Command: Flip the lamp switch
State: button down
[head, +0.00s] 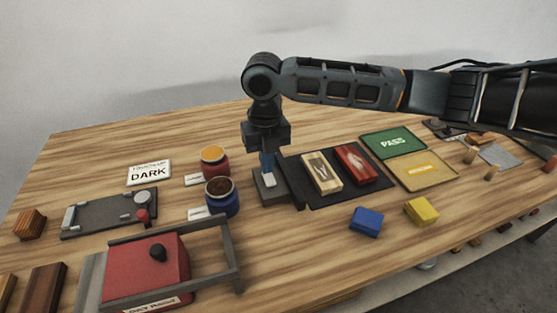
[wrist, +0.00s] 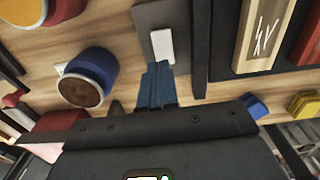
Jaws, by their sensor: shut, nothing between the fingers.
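The lamp switch is a white rocker (head: 268,180) on a small dark grey base (head: 271,195) at the middle of the table, beside an upright dark panel. The white rocker also shows in the wrist view (wrist: 161,46). My gripper (head: 267,165) points down at the switch, with its blue fingers together and empty. In the wrist view my fingertips (wrist: 158,68) lie at the near end of the rocker. I cannot tell whether they touch it.
A dark panel (head: 290,184) stands right beside the switch. A blue pot (head: 222,204) and a red pot (head: 214,167) stand to the left. A black mat with two boxes, a light wooden one (head: 322,174) and a red one (head: 356,164), lies to the right. A blue block (head: 366,221) lies in front.

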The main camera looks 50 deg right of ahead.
aim_at(268, 181)
notch_tip(268, 181, up, 11)
jog(key=b, duration=0.1)
jog(key=shift+b, duration=0.3)
jog(key=shift+s+f, duration=0.1)
